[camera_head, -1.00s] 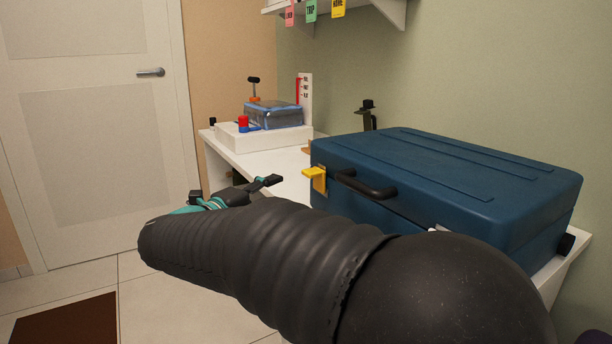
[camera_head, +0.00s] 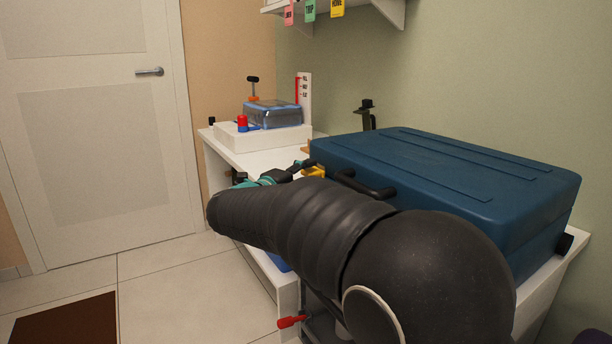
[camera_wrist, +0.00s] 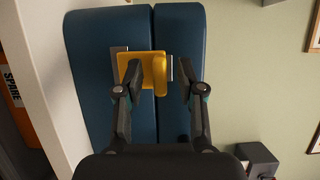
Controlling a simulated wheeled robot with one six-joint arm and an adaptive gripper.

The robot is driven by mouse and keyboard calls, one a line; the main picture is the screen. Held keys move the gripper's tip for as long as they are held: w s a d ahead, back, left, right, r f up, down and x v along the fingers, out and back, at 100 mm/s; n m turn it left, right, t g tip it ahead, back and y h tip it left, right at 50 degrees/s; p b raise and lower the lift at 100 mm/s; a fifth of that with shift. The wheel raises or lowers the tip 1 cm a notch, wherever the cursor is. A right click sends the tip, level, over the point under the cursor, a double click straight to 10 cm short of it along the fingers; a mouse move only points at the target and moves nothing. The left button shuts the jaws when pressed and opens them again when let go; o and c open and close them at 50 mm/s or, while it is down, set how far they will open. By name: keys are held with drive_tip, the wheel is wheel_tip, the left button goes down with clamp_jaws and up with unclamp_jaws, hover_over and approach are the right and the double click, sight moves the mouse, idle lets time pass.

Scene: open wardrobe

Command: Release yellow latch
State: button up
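The yellow latch (camera_head: 315,171) is on the front of the closed blue case (camera_head: 440,172), near its left end, left of the black handle (camera_head: 362,184). In the wrist view the latch (camera_wrist: 154,84) spans the seam of the case and looks fastened over it. My gripper (camera_wrist: 161,74) is open in front of the latch. One finger overlaps the latch's left part and the other is just past its right edge; whether either touches cannot be told. In the head view my gripper (camera_head: 300,167) partly hides the latch.
The case rests on a white bench (camera_head: 250,158). A white tray (camera_head: 264,137) with a clear blue-rimmed box (camera_head: 272,114) stands at the back left. A shelf with coloured tags (camera_head: 310,10) is above. A red-handled part (camera_head: 292,321) shows below my arm.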

clamp_jaws()
drive_tip(key=shift+f, duration=0.1)
drive_tip(key=shift+s+a+f+n+t+b, duration=0.25)
drive_tip(key=shift+f+n+t+b, duration=0.55)
drive_tip(key=shift+n+t+b, duration=0.8)
drive_tip(key=shift+s+a+f+n+t+b, duration=0.1)
drive_tip(key=shift+a+f+n+t+b, duration=0.2)
drive_tip(key=shift+f+n+t+b, duration=1.2)
drive_tip(key=shift+s+a+f+n+t+b, duration=0.2)
drive_tip(key=shift+n+t+b, duration=0.6)
drive_tip(key=shift+t, duration=1.6)
drive_tip(key=shift+r+n+y, duration=0.1)
drive_tip(key=shift+n+y, duration=0.2)
drive_tip(key=shift+n, duration=0.1)
